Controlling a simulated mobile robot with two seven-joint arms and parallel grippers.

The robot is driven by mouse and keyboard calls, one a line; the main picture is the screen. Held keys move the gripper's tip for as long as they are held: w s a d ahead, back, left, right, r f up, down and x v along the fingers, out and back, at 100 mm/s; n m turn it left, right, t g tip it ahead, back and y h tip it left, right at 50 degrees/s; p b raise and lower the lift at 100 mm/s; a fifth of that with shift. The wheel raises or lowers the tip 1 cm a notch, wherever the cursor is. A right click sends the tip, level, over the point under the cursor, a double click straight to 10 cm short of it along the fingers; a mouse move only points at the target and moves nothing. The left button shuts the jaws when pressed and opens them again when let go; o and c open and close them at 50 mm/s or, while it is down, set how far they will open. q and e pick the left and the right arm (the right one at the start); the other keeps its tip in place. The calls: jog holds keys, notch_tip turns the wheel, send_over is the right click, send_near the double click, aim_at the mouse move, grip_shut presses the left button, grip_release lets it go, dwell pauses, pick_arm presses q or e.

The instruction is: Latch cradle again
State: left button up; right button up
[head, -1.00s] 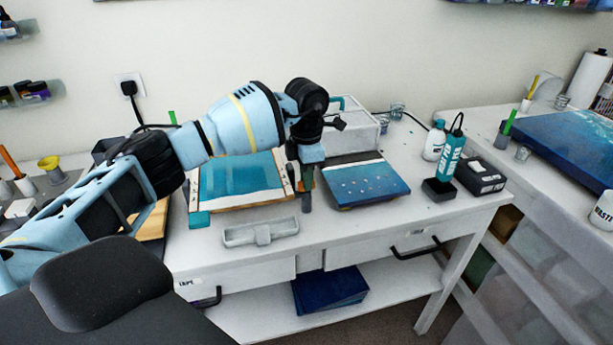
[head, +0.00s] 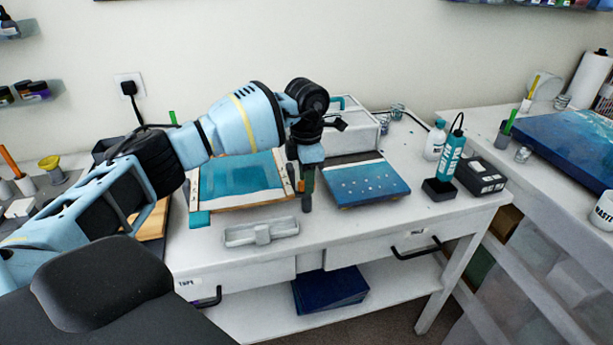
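The cradle appears to be the pale-edged frame (head: 203,195) around a teal panel (head: 240,180), lying on the white table. Small dark marks show on its right edge strip. My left gripper (head: 306,197) points down at the cradle's right side, between it and a dark blue panel with pale dots (head: 366,184). Its fingers are seen nearly edge-on, so their opening and any touch on the cradle or a latch cannot be made out. My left arm hides the cradle's back part. My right gripper is not in view.
A grey tray-like piece (head: 261,232) lies in front of the cradle. A teal bottle (head: 452,158) on a dark stand, a white bottle (head: 435,141) and a black box (head: 481,176) stand at right. A white case (head: 352,132) is behind. The front right tabletop is clear.

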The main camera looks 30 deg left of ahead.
pick_arm(q)
jog(key=shift+r, duration=0.1)
notch_tip(320, 180, up, 8)
jog(key=shift+f, duration=0.2)
dwell(0.6)
